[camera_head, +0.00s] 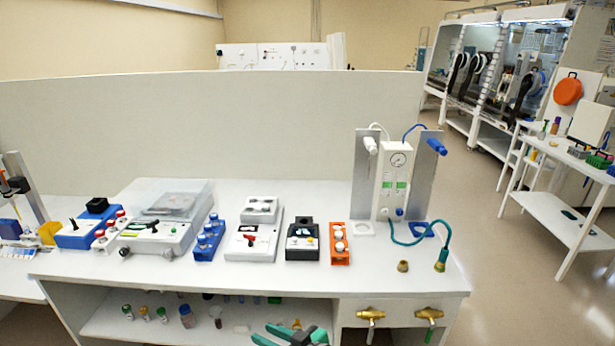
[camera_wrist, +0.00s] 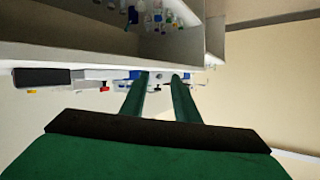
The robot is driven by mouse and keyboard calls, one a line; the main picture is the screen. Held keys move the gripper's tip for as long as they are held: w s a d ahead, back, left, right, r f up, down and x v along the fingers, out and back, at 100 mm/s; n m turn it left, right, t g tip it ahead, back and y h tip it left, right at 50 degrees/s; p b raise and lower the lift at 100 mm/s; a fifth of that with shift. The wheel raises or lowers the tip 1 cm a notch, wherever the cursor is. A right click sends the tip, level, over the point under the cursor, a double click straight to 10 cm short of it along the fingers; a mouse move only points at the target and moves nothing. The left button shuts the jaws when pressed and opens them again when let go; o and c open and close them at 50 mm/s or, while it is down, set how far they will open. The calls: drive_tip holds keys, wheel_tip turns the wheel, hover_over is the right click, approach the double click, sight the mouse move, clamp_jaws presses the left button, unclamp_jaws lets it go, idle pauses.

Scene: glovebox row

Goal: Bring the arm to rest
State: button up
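My gripper (camera_head: 270,334) shows at the bottom edge of the head view, in front of the white bench's lower shelf. Its green fingers are partly cut off by the frame edge. In the wrist view the two green fingers of my gripper (camera_wrist: 160,80) stand apart with a clear gap. Nothing is held between them. The rest of my arm is out of view in the head view.
The white bench (camera_head: 310,278) carries instruments, a blue rack (camera_head: 209,240), an orange rack (camera_head: 339,245) and a gauge stand (camera_head: 396,180). Brass taps (camera_head: 370,315) stick out of its front. Open floor (camera_head: 520,275) lies to the right, before a white cart (camera_head: 560,212).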

drive_tip(key=s+d+f+m+t+h, duration=0.2)
drive_tip(key=s+d+f+m+h, duration=0.15)
drive_tip(key=s+f, duration=0.5)
drive_tip(key=s+d+f+m+t+h, duration=0.2)
drive_tip(key=s+f+m+h, duration=0.3)
drive_tip(key=s+f, duration=0.4)
drive_tip(key=s+d+r+t+h, duration=0.1)
drive_tip(key=s+d+r, duration=0.1)
drive_tip(key=s+r, duration=0.4)
drive_tip(key=s+d+r+t+h, duration=0.1)
drive_tip(key=s+r, duration=0.5)
drive_tip(key=s, duration=1)
drive_tip(key=shift+d+t, duration=0.5)
drive_tip(key=shift+d, duration=0.05)
drive_tip(key=shift+s+h, duration=0.15)
drive_tip(key=shift+h, duration=0.1)
